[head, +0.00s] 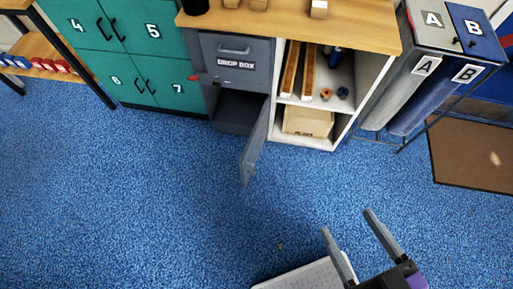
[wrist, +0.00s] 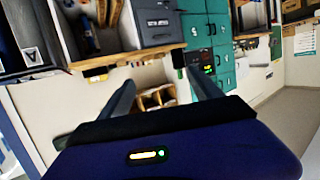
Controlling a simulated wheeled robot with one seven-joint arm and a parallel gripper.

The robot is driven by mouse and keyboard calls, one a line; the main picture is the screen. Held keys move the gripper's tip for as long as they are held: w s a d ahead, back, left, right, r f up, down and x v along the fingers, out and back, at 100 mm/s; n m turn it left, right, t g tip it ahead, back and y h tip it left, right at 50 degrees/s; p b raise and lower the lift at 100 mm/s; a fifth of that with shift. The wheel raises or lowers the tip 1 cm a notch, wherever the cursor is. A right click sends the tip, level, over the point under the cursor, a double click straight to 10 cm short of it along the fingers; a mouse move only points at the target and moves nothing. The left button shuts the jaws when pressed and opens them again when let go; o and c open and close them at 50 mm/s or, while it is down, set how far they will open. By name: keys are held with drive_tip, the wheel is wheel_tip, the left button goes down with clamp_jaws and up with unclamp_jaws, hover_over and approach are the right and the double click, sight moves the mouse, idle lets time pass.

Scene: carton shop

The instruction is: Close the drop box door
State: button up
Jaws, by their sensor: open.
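The grey drop box (head: 236,65) stands under the wooden counter in the head view, with a handled, labelled panel above a dark open compartment. Its lower door (head: 255,150) stands ajar, swung out over the blue floor from the right side of the opening. My gripper (head: 348,222) is at the lower right, in front of the cabinets and well apart from the door. Its fingers are spread with nothing between them. In the tilted wrist view, the drop box (wrist: 157,22) shows at the top beyond my open fingers; I cannot make out the door there.
Green lockers (head: 135,45) stand to the left of the drop box. An open white shelf (head: 340,120) with a carton (head: 307,122) is to its right. A rack with A and B bins (head: 410,95) stands farther right. Blue floor (head: 130,200) is clear in front.

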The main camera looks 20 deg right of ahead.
drive_tip(key=shift+f, duration=0.15)
drive_tip(key=c, duration=0.3)
drive_tip(key=shift+n+t+y, duration=0.3)
drive_tip(key=shift+t+y, duration=0.1)
drive_tip(key=shift+t, duration=0.1)
drive_tip(key=w+f+b, duration=0.1)
drive_tip(key=f+b, duration=0.4)
drive_tip(key=w+a+f+b, duration=0.1)
drive_tip(key=f+b, duration=0.1)
drive_tip(key=b, duration=0.1)
drive_tip(key=shift+w+f, duration=0.15)
drive_tip(key=shift+w, duration=0.15)
clamp_jaws()
drive_tip(key=m+t+b, duration=0.2)
drive_tip(key=m+b, duration=1.6)
drive_tip(key=b, duration=2.2)
approach(244, 169)
drive_tip(key=w+d, duration=0.3)
drive_tip(key=shift+w+a+y+p, duration=0.5)
drive_tip(key=shift+w+a+p, duration=0.05)
drive_tip(key=shift+w+a, duration=0.55)
drive_tip(key=shift+w+a+n, duration=0.3)
drive_tip(key=shift+a, duration=0.1)
